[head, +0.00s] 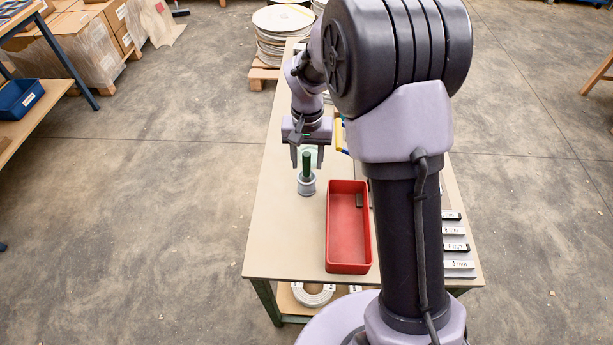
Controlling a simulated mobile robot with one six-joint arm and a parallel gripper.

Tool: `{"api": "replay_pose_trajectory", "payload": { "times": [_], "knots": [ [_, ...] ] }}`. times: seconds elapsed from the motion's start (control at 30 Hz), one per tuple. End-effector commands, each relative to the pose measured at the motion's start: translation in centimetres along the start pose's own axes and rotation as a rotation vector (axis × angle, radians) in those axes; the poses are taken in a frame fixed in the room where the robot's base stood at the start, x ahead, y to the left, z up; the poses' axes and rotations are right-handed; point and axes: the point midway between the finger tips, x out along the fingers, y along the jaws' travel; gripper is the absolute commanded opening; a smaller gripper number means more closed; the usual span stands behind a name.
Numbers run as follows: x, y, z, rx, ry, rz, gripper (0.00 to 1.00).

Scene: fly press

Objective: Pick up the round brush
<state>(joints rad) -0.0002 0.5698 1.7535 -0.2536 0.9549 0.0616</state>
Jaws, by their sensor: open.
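A round brush (307,166) with a dark green handle stands upright in a small grey metal pot (307,187) on the table. Its lower end is hidden in the pot. My gripper (307,163) points down at the brush, with its fingers apart. In the head view one finger shows to the left of the handle and one to the right. I cannot tell whether the handle is truly between the fingers or in front of them. No touch shows.
A red tray (348,265) with a small dark block (359,200) in it stands right of the pot. Labelled grey blocks (455,247) lie at the table's right edge. My arm hides part of the table (275,225). Its left front is clear.

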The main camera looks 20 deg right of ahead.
Motion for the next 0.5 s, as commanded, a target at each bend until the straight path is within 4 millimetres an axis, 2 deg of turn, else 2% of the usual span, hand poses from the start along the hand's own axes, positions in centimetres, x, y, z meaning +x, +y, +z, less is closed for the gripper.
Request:
{"api": "replay_pose_trajectory", "payload": {
  "times": [0.1, 0.17, 0.37, 0.4, 0.5],
  "knots": [
    [3.0, -0.2, -0.4, 0.000, -0.001, 0.000, 0.45],
    [4.1, -0.2, -0.4, 0.000, -0.002, 0.000, 0.45],
    [4.2, -0.2, -0.4, 0.000, 0.000, 0.000, 0.45],
    [4.2, -0.2, -0.4, 0.000, 0.000, 0.000, 0.43],
    [4.1, -0.2, -0.4, 0.000, 0.000, 0.000, 0.23]
  ]
}}
